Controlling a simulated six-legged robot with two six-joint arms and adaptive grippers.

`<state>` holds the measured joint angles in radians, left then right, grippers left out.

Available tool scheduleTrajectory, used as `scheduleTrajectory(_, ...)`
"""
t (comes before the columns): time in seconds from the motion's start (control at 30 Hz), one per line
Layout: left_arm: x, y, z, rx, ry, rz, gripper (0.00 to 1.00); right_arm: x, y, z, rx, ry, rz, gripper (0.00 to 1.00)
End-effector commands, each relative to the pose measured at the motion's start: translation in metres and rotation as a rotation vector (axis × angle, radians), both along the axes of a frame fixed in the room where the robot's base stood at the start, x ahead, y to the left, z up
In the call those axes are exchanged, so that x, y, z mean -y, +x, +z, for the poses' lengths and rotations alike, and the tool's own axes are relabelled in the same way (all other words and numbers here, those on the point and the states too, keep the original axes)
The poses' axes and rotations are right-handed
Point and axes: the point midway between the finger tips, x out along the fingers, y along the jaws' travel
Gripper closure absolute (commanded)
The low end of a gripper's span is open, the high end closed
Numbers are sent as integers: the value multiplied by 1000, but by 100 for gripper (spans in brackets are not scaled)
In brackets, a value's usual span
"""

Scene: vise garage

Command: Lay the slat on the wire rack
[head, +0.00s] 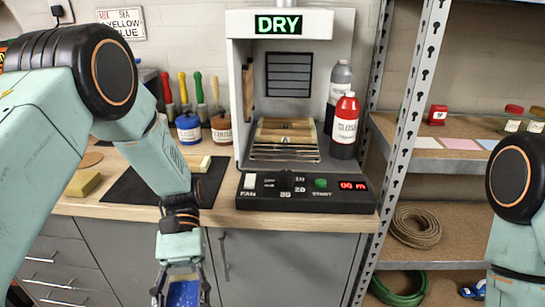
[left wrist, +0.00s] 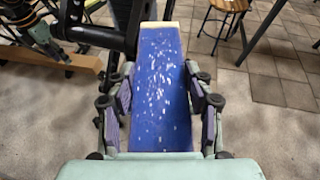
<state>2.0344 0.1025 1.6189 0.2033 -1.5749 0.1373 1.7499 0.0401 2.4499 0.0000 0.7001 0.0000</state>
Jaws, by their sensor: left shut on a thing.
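The slat (left wrist: 163,85) is coated in wet-looking blue with white glints, and its far end shows bare pale wood. My left gripper (left wrist: 160,108) is shut on it, with padded fingers on both long sides. In the head view, the slat (head: 183,293) shows at the bottom edge between the fingers of my left gripper (head: 180,285), in front of the bench and below its top. The wire rack (head: 285,153) is inside the open booth under the lit DRY sign (head: 278,25). A wooden piece sits at the back of the rack. My right gripper is out of view.
A red bottle (head: 345,122) and a grey bottle stand at the booth's right side. Jars and brushes (head: 190,125) stand left of the booth. A control panel (head: 305,190) fronts it. A metal shelf post (head: 410,120) rises to the right.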

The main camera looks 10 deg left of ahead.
Motion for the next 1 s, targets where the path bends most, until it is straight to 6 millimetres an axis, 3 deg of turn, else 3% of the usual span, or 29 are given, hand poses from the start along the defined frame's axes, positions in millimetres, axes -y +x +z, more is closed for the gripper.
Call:
scheduleTrajectory(0.1,26,18,6,-2,-8,346,84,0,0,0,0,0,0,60)
scheduleTrajectory(0.23,46,50,18,-3,-9,755,84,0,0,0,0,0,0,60)
scheduleTrajectory(0.37,50,84,30,-10,-8,1121,84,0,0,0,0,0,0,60)
scheduleTrajectory(0.5,40,109,37,-16,-7,1441,84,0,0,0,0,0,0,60)
scheduleTrajectory(0.7,22,119,30,-16,-3,1742,84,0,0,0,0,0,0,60)
scheduleTrajectory(1.0,15,113,21,-5,1,1857,84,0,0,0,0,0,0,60)
